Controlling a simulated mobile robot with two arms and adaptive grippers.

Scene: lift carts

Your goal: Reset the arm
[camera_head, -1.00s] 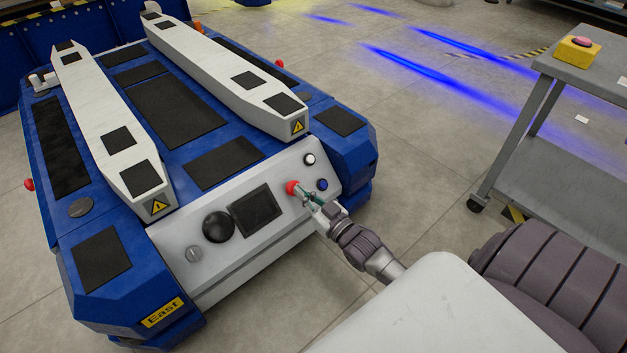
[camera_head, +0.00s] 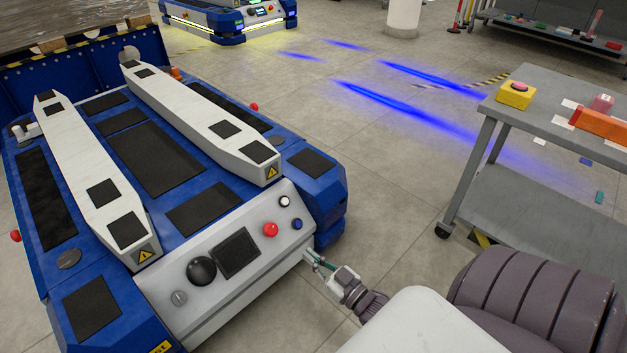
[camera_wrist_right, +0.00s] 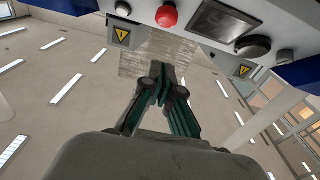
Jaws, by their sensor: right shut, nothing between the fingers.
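My right arm comes in from the lower right in the head view. Its gripper (camera_head: 313,258) is shut and empty, in front of the right end of the lift cart's control panel (camera_head: 235,283) and apart from the red button (camera_head: 270,230). In the right wrist view the gripper's green-lined fingers (camera_wrist_right: 163,72) meet at the tips, with nothing between them. The red button (camera_wrist_right: 166,16) and the panel's screen (camera_wrist_right: 222,20) are above them in that picture. The blue lift cart (camera_head: 335,200) has two white lift rails. My left gripper is not in view.
A grey trolley (camera_head: 530,200) stands at the right, with a yellow box with a red button (camera_head: 517,95) and an orange object (camera_head: 600,125) on top. Another blue cart (camera_head: 225,25) is at the back. The floor between cart and trolley is clear, with blue light streaks.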

